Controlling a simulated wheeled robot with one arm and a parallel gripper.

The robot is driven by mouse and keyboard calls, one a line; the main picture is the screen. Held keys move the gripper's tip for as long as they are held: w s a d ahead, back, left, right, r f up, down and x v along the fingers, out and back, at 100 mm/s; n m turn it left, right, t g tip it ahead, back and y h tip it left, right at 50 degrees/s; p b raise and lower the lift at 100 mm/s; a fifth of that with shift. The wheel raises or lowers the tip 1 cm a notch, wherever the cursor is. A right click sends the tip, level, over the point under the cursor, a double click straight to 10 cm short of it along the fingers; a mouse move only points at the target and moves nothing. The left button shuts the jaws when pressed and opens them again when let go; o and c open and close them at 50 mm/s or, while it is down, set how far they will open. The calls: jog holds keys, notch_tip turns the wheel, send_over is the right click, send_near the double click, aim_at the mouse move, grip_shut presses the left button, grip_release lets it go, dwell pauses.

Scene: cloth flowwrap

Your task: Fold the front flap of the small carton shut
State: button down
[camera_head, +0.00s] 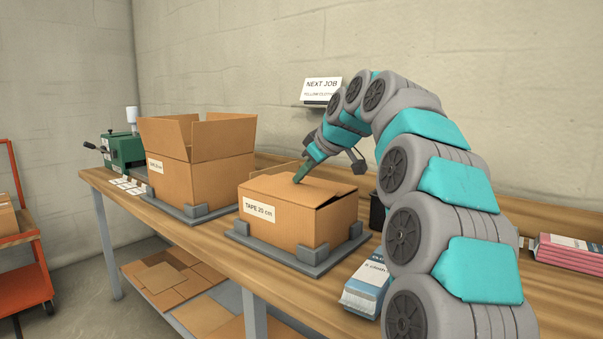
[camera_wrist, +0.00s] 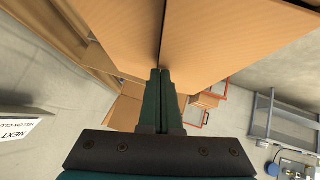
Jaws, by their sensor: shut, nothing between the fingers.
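The small carton (camera_head: 285,222), labelled "TAPE 20 cm", stands in a grey corner-blocked holder (camera_head: 317,271). Its top is mostly covered by folded-down flaps (camera_head: 270,186). A flap edge at its right end sits slightly raised, and a thin flap edge stands up at the back left. I cannot tell which one is the front flap. My gripper (camera_head: 297,181) is shut and empty, pointing down with its tips at the carton's top. In the wrist view, the closed fingers (camera_wrist: 162,75) meet brown cardboard panels (camera_wrist: 225,35) with a dark seam between them.
A larger open carton (camera_head: 190,178) with raised flaps stands to the left. A green machine (camera_head: 122,150) is behind it. A blue-white pack (camera_head: 367,287) lies close by at the front right, with a dark container (camera_head: 377,212) behind. Pink packs (camera_head: 570,252) lie far right.

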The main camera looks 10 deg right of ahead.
jog(key=shift+r, duration=0.1)
dwell(0.3)
jog(key=shift+r+p, duration=0.55)
jog(key=shift+r, duration=0.35)
